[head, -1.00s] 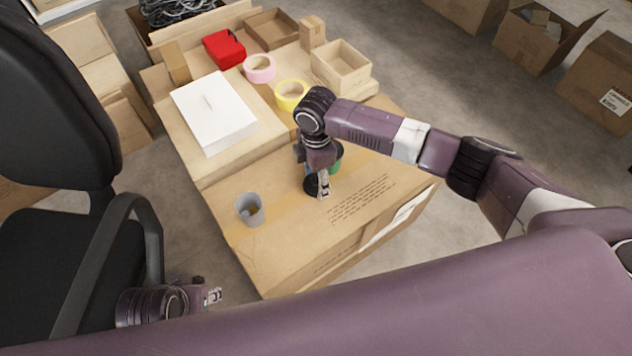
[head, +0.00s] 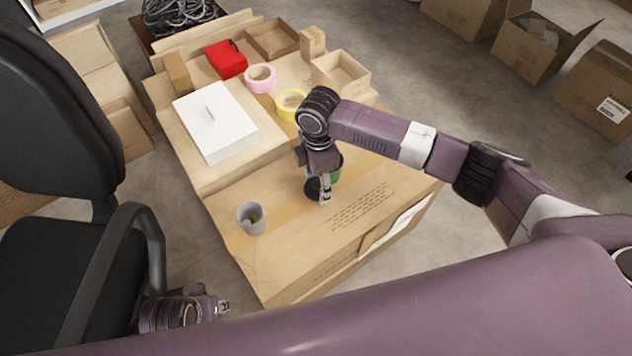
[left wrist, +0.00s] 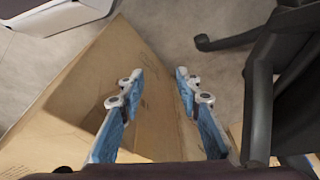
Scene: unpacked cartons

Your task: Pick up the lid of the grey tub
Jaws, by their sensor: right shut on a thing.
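The grey tub (head: 250,222) stands upright and open on the front carton, with something yellowish-brown inside. A dark round disc (head: 312,190), which looks like the lid, is to the right of the tub, at the fingertips of my right gripper (head: 325,194). That gripper points down and is shut on the disc; its fingers hide part of it, and I cannot tell whether it touches the carton. A green thing (head: 336,174) shows partly behind the right gripper. My left gripper (head: 224,306) is low by the chair; the left wrist view shows its fingers (left wrist: 160,78) apart and empty.
The front carton (head: 250,268) is clear around the tub. Behind it are a white box (head: 215,130), yellow tape (head: 289,103), pink tape (head: 260,78), a red item (head: 227,60) and an open box (head: 340,75). A black chair (head: 50,245) stands close on the left.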

